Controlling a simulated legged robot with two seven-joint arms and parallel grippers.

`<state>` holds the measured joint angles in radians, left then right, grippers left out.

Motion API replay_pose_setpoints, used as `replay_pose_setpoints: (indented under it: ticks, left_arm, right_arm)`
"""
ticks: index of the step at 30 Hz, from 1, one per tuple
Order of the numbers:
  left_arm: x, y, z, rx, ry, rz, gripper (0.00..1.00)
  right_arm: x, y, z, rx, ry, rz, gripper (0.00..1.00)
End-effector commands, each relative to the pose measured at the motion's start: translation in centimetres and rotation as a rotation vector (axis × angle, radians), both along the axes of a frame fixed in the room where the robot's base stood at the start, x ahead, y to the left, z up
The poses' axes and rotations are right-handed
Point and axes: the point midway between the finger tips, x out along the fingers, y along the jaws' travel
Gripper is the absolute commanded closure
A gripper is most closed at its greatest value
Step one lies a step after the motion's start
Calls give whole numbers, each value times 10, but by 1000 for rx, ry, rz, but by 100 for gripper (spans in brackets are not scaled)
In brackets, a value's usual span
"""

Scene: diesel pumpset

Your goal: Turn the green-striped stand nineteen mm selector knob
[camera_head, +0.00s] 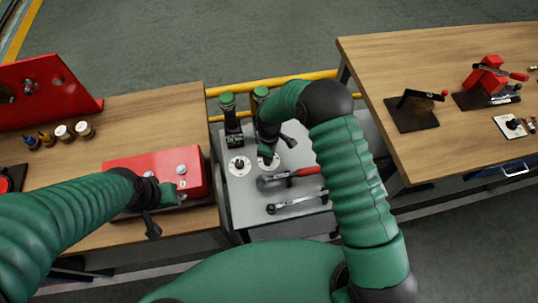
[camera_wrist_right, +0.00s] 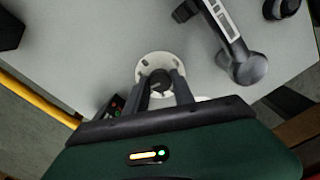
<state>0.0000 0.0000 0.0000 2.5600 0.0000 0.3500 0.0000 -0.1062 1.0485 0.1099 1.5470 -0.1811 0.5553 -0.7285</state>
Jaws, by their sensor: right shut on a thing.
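Two dark selector knobs on round white plates sit on the grey table. The left plate (camera_head: 239,166) is in plain view; the right plate (camera_head: 268,163) is partly covered by my right gripper. In the right wrist view, my right gripper (camera_wrist_right: 163,93) is shut on a dark knob (camera_wrist_right: 158,79), one finger on each side, above a white plate with holes (camera_wrist_right: 146,68). Green stripes cannot be made out on either stand. My left gripper (camera_head: 163,207) hangs by the red box, away from the knobs; its jaw opening is unclear.
Two black devices with green tops (camera_head: 230,118) stand behind the plates. A red-handled tool (camera_head: 290,177) and a wrench (camera_head: 300,202) lie in front. The red box (camera_head: 160,168) is on the left wooden bench; a right bench (camera_head: 440,60) holds other fixtures.

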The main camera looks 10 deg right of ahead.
Motion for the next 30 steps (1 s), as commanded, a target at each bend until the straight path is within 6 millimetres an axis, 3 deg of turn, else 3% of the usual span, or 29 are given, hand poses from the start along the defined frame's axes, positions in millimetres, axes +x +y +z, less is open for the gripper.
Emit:
replay_pose_setpoints:
  ticks: [9, 10, 15, 25, 30]
  left_arm:
    - [0, 0, 0, 0, 0, 0, 64]
    - [0, 0, 0, 0, 0, 0, 64]
    - [0, 0, 0, 0, 0, 0, 64]
    - [0, 0, 0, 0, 0, 0, 64]
    - [0, 0, -3, 0, 0, 0, 64]
  right_arm:
    - [1, -1, 1, -2, -3, 0, 100]
    - [1, -1, 1, -2, -3, 0, 69]
    - [1, -1, 0, -1, -2, -1, 48]
    - [1, 0, 3, 0, -1, -1, 48]
    - [2, 0, 32, 1, -5, -1, 48]
